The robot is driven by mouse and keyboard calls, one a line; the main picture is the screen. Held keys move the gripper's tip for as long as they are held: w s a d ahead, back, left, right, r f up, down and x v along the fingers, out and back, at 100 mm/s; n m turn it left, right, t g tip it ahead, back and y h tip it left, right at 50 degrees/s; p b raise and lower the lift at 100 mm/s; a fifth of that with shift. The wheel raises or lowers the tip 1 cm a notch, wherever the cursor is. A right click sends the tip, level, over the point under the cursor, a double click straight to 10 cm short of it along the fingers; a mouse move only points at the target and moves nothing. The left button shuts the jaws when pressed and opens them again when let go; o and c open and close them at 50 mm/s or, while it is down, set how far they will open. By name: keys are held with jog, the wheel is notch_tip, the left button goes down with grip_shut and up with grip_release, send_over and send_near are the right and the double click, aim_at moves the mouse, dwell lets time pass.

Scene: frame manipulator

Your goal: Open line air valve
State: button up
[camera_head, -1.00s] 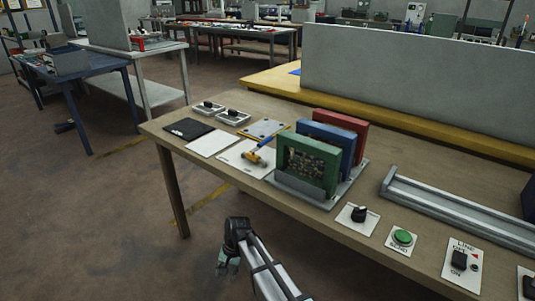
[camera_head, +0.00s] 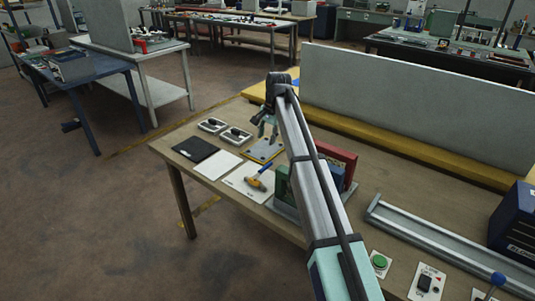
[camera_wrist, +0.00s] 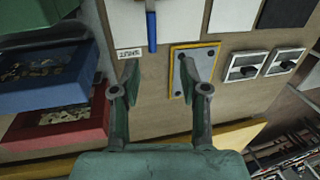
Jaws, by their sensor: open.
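The line air valve (camera_head: 258,181) looks like the yellow body with a blue lever on a white plate, on the left part of the table. In the wrist view its blue lever (camera_wrist: 152,32) shows at the top, above a small label that is too blurred to read fully. My gripper (camera_head: 268,128) is open and empty, raised over the back of the table beyond the valve. In the wrist view the fingers (camera_wrist: 160,78) are spread apart, with the lever beyond them. They appear clear of the valve.
A yellow-edged grey plate (camera_head: 264,150) lies near the valve. Green (camera_head: 283,185), blue and red (camera_head: 338,156) upright units stand to its right, partly behind my arm. Two switches (camera_head: 235,134) and a black pad (camera_head: 195,149) are to the left. A grey partition (camera_head: 420,105) stands behind.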

jog(key=d+r, duration=0.2)
jog(key=p, duration=0.4)
send_near(266, 166)
jog(key=x, duration=0.8)
jog(key=shift+a+f, duration=0.1)
jog(key=shift+f, duration=0.3)
grip_shut()
